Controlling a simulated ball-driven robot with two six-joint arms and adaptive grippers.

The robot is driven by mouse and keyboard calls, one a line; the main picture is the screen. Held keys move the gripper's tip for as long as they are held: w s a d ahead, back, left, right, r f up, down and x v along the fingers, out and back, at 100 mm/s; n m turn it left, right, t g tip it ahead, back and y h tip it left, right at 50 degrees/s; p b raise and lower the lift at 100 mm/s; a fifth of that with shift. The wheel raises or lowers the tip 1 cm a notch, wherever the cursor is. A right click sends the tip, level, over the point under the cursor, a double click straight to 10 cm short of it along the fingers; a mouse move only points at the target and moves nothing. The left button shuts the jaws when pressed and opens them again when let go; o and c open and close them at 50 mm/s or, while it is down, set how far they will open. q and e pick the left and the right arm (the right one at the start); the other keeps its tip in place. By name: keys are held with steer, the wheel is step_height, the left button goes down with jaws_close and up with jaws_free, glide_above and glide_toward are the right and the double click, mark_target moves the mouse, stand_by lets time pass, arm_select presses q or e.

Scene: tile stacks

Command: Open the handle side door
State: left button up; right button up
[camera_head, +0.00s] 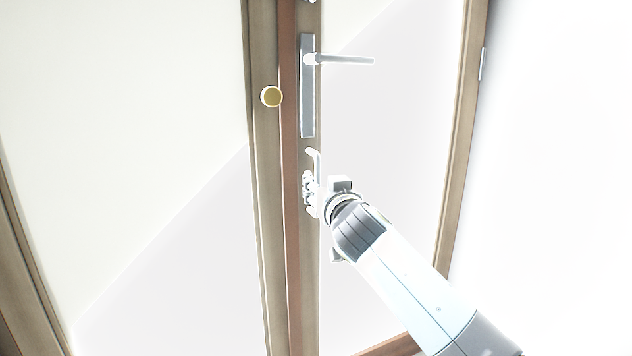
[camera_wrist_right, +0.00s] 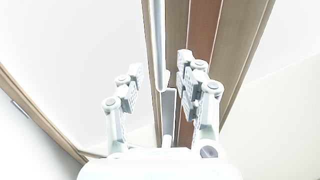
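The door on the right (camera_head: 400,110) has a wooden frame and a pale panel. Its silver lever handle (camera_head: 345,60) sticks out to the right from a tall grey plate (camera_head: 308,110) on the left stile. My right gripper (camera_head: 311,190) is below the plate, in front of or beside that stile, and not on the lever. In the right wrist view its two fingers (camera_wrist_right: 160,88) are spread apart, with a pale narrow strip and part of the door edge showing between them. I cannot tell whether a finger touches the door. My left gripper is not in view.
A second pale door leaf (camera_head: 130,130) with a round gold knob (camera_head: 271,97) stands to the left, beside a reddish-brown strip (camera_head: 291,160). A small metal hinge-like piece (camera_head: 483,64) sits on the right-hand post. A bright plain wall (camera_head: 570,150) fills the right.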

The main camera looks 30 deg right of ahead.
mark_target(319, 178)
steer(key=shift+x, duration=2.2)
jaws_close()
